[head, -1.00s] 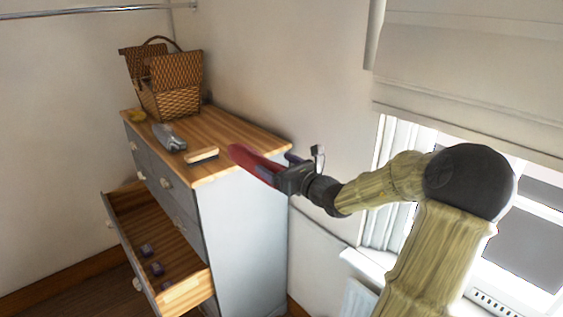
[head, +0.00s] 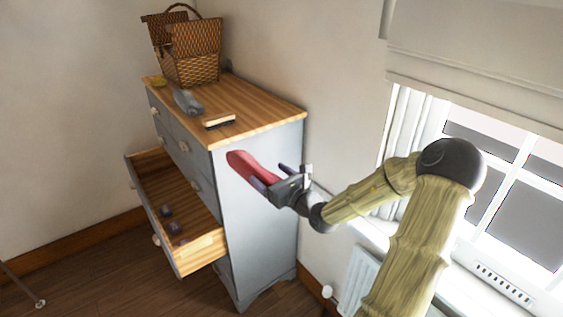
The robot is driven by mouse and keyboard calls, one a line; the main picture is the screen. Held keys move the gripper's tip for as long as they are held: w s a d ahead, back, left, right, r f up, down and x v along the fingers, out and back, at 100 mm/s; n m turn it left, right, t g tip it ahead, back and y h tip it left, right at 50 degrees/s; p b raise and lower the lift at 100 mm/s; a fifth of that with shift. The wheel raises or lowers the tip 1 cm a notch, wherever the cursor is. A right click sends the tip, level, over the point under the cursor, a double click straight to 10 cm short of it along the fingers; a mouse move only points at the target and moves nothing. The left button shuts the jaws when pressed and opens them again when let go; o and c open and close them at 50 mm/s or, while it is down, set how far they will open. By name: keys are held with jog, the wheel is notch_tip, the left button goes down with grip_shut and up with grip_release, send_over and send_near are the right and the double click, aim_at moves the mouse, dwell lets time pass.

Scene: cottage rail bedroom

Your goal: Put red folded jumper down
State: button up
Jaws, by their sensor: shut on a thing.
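The red folded jumper (head: 250,167) is held in my gripper (head: 279,179), which is shut on it. The jumper sticks out to the left of the jaws, in front of the grey side of the chest of drawers (head: 262,210) and lower than its wooden top in the picture. I cannot tell how far it is from the chest's side. One drawer (head: 205,225) of the chest is pulled open, below and left of the jumper. Small dark purple items (head: 172,228) lie in it.
On the chest top stand an open wicker basket (head: 192,65), a grey item (head: 187,101), a brush-like block (head: 219,120) and a small yellow item (head: 157,81). The top's front right part is bare. A window and radiator (head: 362,282) are at the right.

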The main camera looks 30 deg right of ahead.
jog(key=s+a+f+m+h, duration=0.1)
jog(key=s+a+f, duration=0.2)
jog(key=a+f, duration=0.5)
jog(key=s+a+f+m+h, duration=0.1)
jog(key=s+a+f+h, duration=0.1)
jog(key=a+f, duration=0.6)
notch_tip(320, 180, down, 6)
jog(key=shift+s+a+r, duration=0.1)
jog(key=shift+s+a, duration=0.2)
jog(key=shift+s, duration=0.1)
